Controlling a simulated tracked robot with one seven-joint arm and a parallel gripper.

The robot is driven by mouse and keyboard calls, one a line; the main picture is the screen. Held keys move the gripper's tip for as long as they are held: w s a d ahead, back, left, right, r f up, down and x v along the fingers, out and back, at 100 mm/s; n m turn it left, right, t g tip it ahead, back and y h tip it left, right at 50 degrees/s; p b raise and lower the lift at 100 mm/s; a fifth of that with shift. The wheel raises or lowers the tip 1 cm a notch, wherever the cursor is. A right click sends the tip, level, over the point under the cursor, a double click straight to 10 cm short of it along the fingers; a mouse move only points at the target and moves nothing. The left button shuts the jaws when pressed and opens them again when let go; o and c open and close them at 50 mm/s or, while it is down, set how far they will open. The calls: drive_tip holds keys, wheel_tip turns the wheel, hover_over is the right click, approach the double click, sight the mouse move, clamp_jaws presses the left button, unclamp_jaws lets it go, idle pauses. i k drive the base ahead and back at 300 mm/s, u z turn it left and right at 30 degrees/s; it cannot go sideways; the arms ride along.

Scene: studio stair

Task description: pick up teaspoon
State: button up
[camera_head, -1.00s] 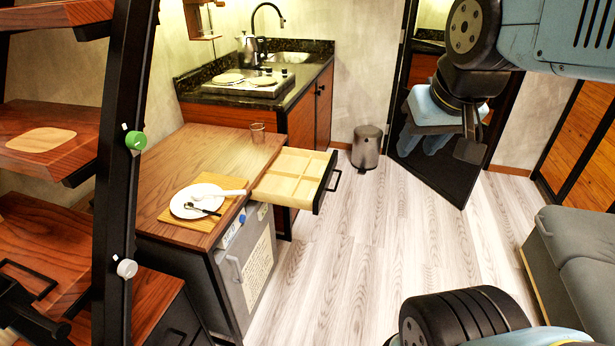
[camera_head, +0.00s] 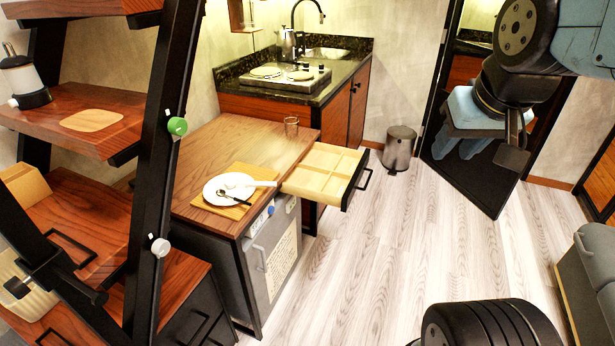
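A small dark teaspoon (camera_head: 232,198) lies on a white plate (camera_head: 212,190). A larger white utensil (camera_head: 256,184) also lies across the plate. The plate rests on a yellow wooden board (camera_head: 238,210) at the front edge of the brown counter (camera_head: 210,148). My arm shows at the upper right, with a dark part (camera_head: 512,150) hanging from it that may be my gripper. It is far to the right of the plate and well apart from it. I cannot make out its fingers.
An open, empty divided drawer (camera_head: 318,176) juts out beside the counter. A stair with a black rail (camera_head: 160,150) is at the left. A bin (camera_head: 399,148) stands by the wall. The middle floor is clear.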

sight(220, 192)
drive_tip(key=z, duration=0.05)
drive_tip(key=k, duration=0.55)
drive_tip(key=u, duration=0.6)
drive_tip(key=i, duration=0.95)
drive_tip(key=z, duration=0.05)
